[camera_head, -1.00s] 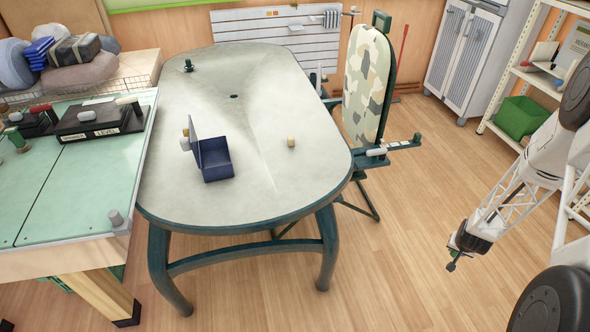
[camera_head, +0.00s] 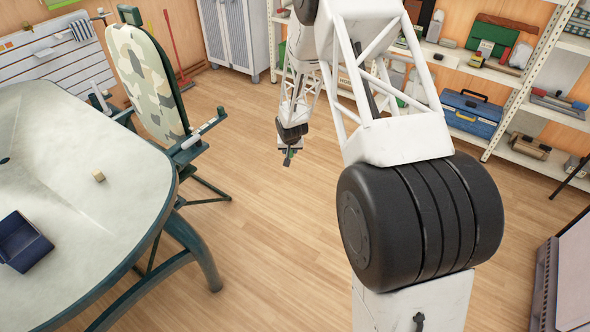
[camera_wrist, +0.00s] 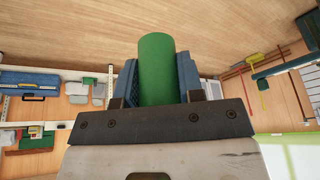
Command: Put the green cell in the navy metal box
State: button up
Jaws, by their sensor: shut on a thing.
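The green cell (camera_wrist: 158,68) is a plain green cylinder in the wrist view. My gripper (camera_wrist: 158,80) is shut on it, with a blue finger pad on each side. In the head view my gripper (camera_head: 289,154) hangs over open floor, to the right of the table and well apart from it. The cell is too small to make out clearly there. The navy metal box (camera_head: 22,243) stands on the table at the left edge of the head view. It is partly cut off by the edge, and its inside shows from above.
A camouflage-covered board (camera_head: 146,80) on a stand is beyond the table's right end. Shelves with a blue toolbox (camera_head: 470,112) are at the back right. The wooden floor (camera_head: 260,240) between is free.

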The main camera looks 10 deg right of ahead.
jog(key=w+a+r, duration=0.5)
jog(key=a+r, duration=0.7)
jog(key=a+r+n, duration=0.2)
jog(key=a+r, duration=0.1)
jog(key=a, duration=1)
notch_tip(320, 180, up, 4)
jog(key=n+g+y, duration=0.1)
jog(key=n+y, duration=0.3)
jog(key=n, duration=0.5)
send_over(21, 243)
jog(key=s+d, duration=0.3)
jog(key=d, duration=0.2)
jog(key=shift+s+a+f, duration=0.1)
jog(key=shift+s+a, duration=0.1)
jog(key=shift+a, duration=0.05)
jog(key=shift+f, duration=6.25)
